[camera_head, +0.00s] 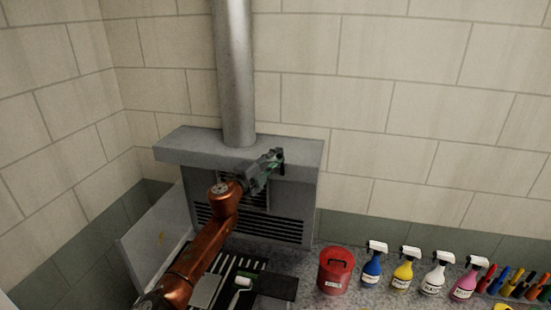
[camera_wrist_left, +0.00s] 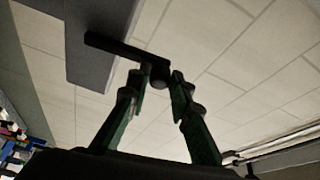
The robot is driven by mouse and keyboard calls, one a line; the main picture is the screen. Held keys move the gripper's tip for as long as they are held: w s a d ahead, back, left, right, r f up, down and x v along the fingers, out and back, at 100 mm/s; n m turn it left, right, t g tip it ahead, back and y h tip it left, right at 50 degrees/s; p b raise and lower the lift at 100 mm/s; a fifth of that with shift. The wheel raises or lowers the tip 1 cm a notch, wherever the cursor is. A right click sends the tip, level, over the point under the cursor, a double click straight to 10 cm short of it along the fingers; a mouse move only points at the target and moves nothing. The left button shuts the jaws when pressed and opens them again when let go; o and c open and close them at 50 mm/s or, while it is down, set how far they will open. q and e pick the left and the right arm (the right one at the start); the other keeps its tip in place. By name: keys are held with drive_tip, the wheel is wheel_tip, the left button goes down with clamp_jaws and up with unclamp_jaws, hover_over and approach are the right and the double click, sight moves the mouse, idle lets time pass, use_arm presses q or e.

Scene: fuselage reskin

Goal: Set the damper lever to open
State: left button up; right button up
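The damper lever (camera_wrist_left: 116,46) is a dark bar with a round end on the side of the grey hood (camera_head: 178,146), below the flue pipe. In the left wrist view its round end lies at the gap between my left fingertips. My left gripper (camera_head: 277,160) is at the front of the hood in the head view and hides most of the lever there. In the left wrist view its green and black fingers (camera_wrist_left: 158,82) stand apart. Whether they touch the lever is unclear. My right gripper is not in view.
A grey flue pipe (camera_head: 234,70) rises from the hood. A red lidded bucket (camera_head: 336,272), several spray bottles (camera_head: 405,272) and coloured-handled tools (camera_head: 515,283) stand right of the hood. A white-handled roller (camera_head: 240,290) lies below my arm. A pale panel (camera_head: 155,235) stands at left.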

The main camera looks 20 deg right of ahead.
use_arm(q)
drive_tip(key=o, duration=0.4)
drive_tip(key=shift+s+a, duration=0.15)
drive_tip(key=shift+a, duration=0.35)
drive_tip(key=v, duration=1.1)
drive_tip(key=shift+s+d+f, duration=0.1)
